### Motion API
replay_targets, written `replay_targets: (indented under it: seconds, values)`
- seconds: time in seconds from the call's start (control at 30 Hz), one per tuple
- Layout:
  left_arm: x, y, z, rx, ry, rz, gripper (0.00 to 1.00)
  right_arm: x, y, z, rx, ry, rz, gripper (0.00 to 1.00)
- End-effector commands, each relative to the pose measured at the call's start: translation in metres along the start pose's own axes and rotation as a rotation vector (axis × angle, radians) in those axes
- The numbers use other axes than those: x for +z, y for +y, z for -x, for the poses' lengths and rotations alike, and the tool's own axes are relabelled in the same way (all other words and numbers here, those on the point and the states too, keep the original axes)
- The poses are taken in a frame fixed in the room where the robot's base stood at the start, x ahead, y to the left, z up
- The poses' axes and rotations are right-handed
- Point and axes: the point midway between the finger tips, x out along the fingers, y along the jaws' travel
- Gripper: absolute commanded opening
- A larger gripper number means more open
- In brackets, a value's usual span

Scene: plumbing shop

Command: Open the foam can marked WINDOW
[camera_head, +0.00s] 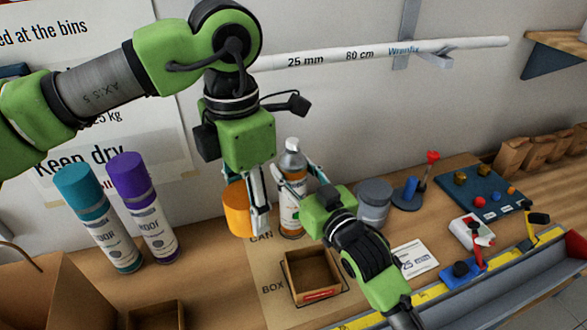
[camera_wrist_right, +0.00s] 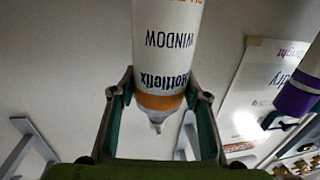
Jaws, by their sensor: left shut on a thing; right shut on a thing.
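The WINDOW foam can (camera_head: 292,212) stands upright on the bench at the back of the tan mat, with its grey top (camera_head: 292,145) uncovered. Its printed WINDOW label shows upside down in the right wrist view (camera_wrist_right: 168,40). My right gripper (camera_head: 293,178) is shut on the can, a finger on each side. An orange cap (camera_head: 236,207) is apart from the can, just left of it. My left gripper (camera_head: 246,205) is shut on this cap; its fingers hide part of it.
A teal-capped can (camera_head: 105,225) and a purple-capped can (camera_head: 148,215) stand left. A small open box (camera_head: 312,255) sits on the mat (camera_head: 268,275). A grey jar (camera_head: 374,200) stands close right of my right gripper. A white pipe (camera_head: 340,57) hangs on the wall.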

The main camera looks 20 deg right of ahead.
Motion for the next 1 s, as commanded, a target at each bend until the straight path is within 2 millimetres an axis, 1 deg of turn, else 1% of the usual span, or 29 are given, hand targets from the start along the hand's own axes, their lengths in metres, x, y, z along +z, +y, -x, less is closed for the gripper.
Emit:
replay_targets:
  seconds: [0.03, 0.07, 0.1, 0.37, 0.47, 0.53, 0.67, 0.9, 1.0]
  values:
    - [0.000, 0.000, 0.000, 0.000, 0.000, 0.000, 0.19, 0.002, 0.000, 0.000, 0.000, -0.001, 0.000, 0.48]
    - [0.000, 0.000, 0.000, 0.000, 0.000, 0.000, 0.19, 0.001, 0.000, 0.000, 0.000, -0.001, 0.000, 0.56]
    - [0.000, 0.000, 0.000, 0.000, 0.000, 0.000, 0.19, 0.001, 0.000, 0.000, 0.000, -0.001, 0.000, 0.60]
    - [0.000, 0.000, 0.000, 0.000, 0.000, 0.000, 0.19, 0.001, 0.000, 0.000, 0.000, -0.001, 0.000, 0.60]
    - [0.000, 0.000, 0.001, 0.000, 0.000, 0.000, 0.19, -0.002, 0.000, 0.000, 0.000, -0.001, 0.000, 0.60]
    - [0.000, 0.000, -0.001, 0.000, 0.000, 0.000, 0.19, -0.001, 0.000, 0.004, 0.000, -0.003, 0.000, 0.60]
    - [0.000, 0.000, -0.006, 0.000, 0.000, 0.000, 0.19, 0.001, 0.000, 0.024, 0.000, -0.004, -0.001, 0.60]
    - [0.000, 0.000, -0.017, 0.000, 0.000, 0.000, 0.19, 0.002, 0.000, 0.075, 0.000, -0.004, -0.001, 0.60]
    - [0.000, 0.000, -0.020, 0.000, 0.000, 0.000, 0.19, 0.001, 0.000, 0.093, -0.001, -0.004, 0.000, 0.60]
